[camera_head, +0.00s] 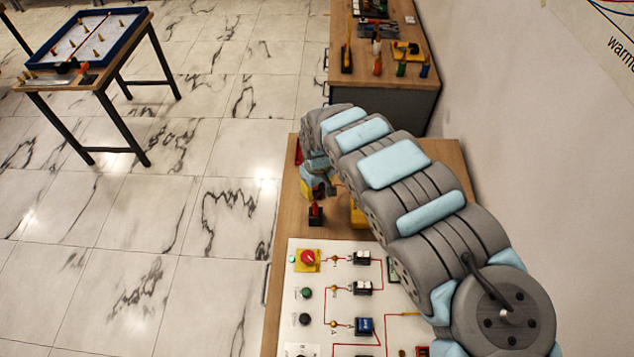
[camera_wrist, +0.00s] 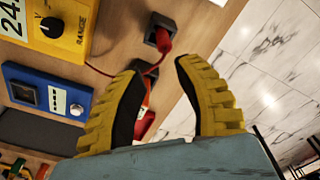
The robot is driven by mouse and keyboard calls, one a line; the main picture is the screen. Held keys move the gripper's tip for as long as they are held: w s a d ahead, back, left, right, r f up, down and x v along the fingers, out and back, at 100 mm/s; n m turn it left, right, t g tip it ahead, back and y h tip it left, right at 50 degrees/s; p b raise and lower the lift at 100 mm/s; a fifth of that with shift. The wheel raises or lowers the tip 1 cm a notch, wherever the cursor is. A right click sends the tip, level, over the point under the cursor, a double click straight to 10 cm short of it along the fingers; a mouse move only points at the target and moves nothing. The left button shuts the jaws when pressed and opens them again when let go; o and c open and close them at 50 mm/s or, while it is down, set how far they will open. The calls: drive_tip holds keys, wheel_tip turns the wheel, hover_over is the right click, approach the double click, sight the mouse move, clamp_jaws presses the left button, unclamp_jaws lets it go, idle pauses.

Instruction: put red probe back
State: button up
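A red probe-like piece (camera_head: 315,209) stands in a dark block on the bench in the head view, left of the yellow meter (camera_head: 357,214). It shows in the wrist view as a red piece (camera_wrist: 164,41) in a square dark holder. A second dark holder (camera_wrist: 146,70) lies closer to my gripper; I cannot tell what it holds. My gripper (camera_wrist: 157,72) has its yellow-and-black fingers apart, with nothing seen gripped between them. A red object with a pale patch (camera_wrist: 146,122) shows beyond the left finger, partly hidden. The red cable (camera_wrist: 98,70) runs from the meter side toward the holders.
A yellow RANGE meter (camera_wrist: 62,25) and a blue meter (camera_wrist: 48,92) sit at left in the wrist view. The white circuit panel (camera_head: 312,278) covers the near bench. Floor lies beyond the bench's left edge; a wall stands at right. Another bench (camera_head: 400,92) is behind.

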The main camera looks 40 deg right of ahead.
drive_tip(key=shift+s+r, duration=0.1)
drive_tip(key=shift+r, duration=1.7)
